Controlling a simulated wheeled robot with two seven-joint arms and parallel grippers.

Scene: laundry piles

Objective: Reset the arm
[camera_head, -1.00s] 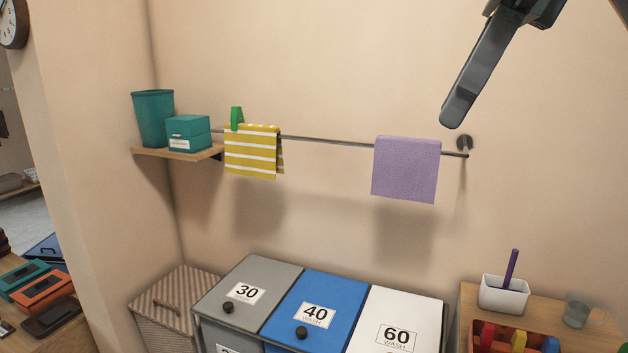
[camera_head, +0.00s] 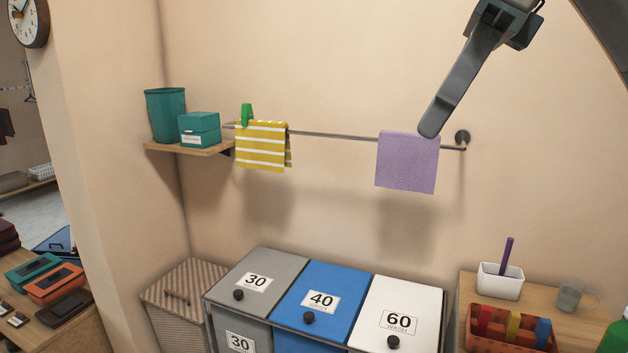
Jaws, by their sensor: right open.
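My right gripper (camera_head: 428,132) comes in from the top right of the head view. One long dark finger shows clearly, and its tip overlaps the top edge of the purple towel (camera_head: 406,165) in the picture. I cannot tell from this view whether it touches the towel. Nothing is seen held in it. The purple towel hangs over the right part of the wall rail (camera_head: 335,135). A yellow and white striped towel (camera_head: 263,147) hangs on the left part, with a green clothes peg (camera_head: 247,114) on it. My left gripper is out of view.
A wooden shelf (camera_head: 160,147) at left holds a teal bin (camera_head: 166,114) and a teal box (camera_head: 199,125). Below stand grey, blue and white wash bins (camera_head: 352,327) and a striped hamper (camera_head: 178,325). A side table (camera_head: 468,288) at right holds a white pot (camera_head: 500,284), a glass and an orange basket.

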